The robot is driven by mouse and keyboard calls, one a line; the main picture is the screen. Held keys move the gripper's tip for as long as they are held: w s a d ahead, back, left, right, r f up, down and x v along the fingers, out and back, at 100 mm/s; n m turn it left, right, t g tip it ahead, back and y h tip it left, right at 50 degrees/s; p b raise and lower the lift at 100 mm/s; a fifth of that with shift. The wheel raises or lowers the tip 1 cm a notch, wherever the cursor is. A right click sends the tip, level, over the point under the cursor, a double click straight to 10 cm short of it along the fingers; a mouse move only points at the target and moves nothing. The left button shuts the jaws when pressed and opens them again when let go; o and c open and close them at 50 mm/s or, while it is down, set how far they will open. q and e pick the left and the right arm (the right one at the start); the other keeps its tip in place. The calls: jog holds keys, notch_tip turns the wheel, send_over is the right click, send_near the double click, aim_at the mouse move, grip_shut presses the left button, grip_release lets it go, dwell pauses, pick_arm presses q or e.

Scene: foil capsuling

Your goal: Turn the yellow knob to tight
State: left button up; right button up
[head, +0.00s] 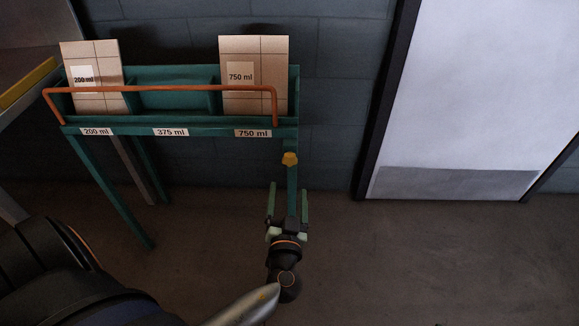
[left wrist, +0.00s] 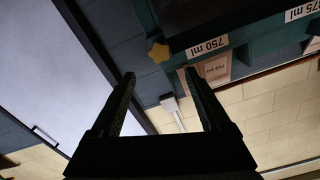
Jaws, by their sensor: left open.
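The yellow knob (head: 289,159) is a small lobed knob on the green rack's front right leg, below the 750 ml label. It also shows in the left wrist view (left wrist: 159,53), beyond the fingers and near the top middle. My left gripper (head: 287,187) is open and empty, its two green fingers pointing toward the knob from below in the head view. In the left wrist view, the fingers (left wrist: 159,76) stand apart with nothing between them. The gripper appears apart from the knob. The knob's tight or loose marking cannot be read. My right gripper is not in view.
The green rack (head: 179,129) has an orange rail (head: 160,90) and holds two tan boxes marked 200 ml (head: 95,100) and 750 ml (head: 254,100). The middle 375 ml slot is empty. A white door (head: 470,90) stands at the right. The floor (head: 420,260) at the right is clear.

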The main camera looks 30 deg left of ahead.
aim_at(290, 162)
pick_arm(q)
jog(key=x, duration=0.9)
jog(key=shift+w+a, duration=0.1)
jog(key=shift+w, duration=0.2)
jog(key=shift+w+a, duration=0.3)
jog(key=shift+w, duration=0.15)
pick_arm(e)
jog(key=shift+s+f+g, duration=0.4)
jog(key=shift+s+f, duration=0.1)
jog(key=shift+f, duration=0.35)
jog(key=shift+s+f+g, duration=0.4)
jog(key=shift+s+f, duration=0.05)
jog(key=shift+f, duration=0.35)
pick_arm(q)
grip_shut()
